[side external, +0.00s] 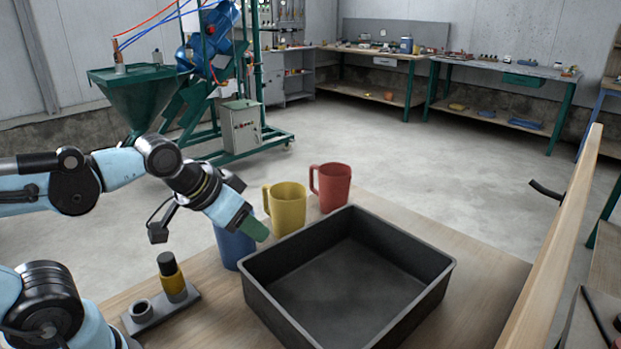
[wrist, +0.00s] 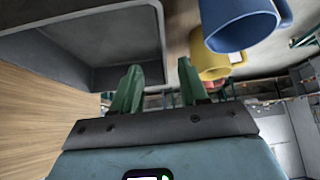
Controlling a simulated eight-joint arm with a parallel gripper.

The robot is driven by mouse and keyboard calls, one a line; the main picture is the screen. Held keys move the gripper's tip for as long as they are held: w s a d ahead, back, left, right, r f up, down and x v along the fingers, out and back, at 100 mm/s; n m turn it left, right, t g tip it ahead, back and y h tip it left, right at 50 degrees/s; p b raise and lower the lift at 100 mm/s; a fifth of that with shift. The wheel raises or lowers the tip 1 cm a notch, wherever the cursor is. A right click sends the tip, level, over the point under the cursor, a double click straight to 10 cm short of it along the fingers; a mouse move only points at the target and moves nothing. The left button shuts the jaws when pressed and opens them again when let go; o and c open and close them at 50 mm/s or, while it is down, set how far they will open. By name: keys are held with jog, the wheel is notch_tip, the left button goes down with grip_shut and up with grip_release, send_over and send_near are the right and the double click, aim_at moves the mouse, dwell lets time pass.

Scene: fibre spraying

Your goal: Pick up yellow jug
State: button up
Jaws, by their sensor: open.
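The yellow jug (side external: 286,208) stands upright on the table between the red jug (side external: 331,187) and the blue jug (side external: 234,243), behind the tray's far left corner. Its handle points left. My gripper (side external: 254,228) is in front of it in the side view, near the blue jug and the tray edge, and hides part of the blue jug. In the wrist view my gripper (wrist: 158,90) shows two green fingers spread apart with nothing between them. The yellow jug (wrist: 212,66) shows there beyond the right finger, partly behind the blue jug (wrist: 238,28).
An empty dark tray (side external: 345,283) takes up the middle of the wooden table (side external: 480,262). A small stand with a yellow and black cylinder (side external: 172,277) is at the front left. A wooden rail (side external: 565,225) runs along the right.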

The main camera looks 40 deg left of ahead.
jog(key=w+a+r+n, duration=0.1)
jog(key=w+a+n, duration=0.25)
jog(key=n, duration=0.45)
jog(key=w+a+r+n+h, duration=0.1)
jog(key=w+a+r+n, duration=0.1)
jog(key=a+n, duration=0.45)
jog(key=w+a+r+n, duration=0.1)
jog(key=w+a+n, duration=0.1)
jog(key=n, duration=0.8)
jog(key=n+t, duration=0.2)
jog(key=n, duration=0.8)
send_over(266, 208)
jog(key=s+a, duration=0.1)
jog(key=s, duration=0.3)
notch_tip(266, 208, down, 11)
jog(key=shift+x, duration=2.9)
jog(key=shift+w+r, duration=0.15)
jog(key=shift+r, duration=0.05)
jog(key=shift+c, duration=0.2)
grip_shut()
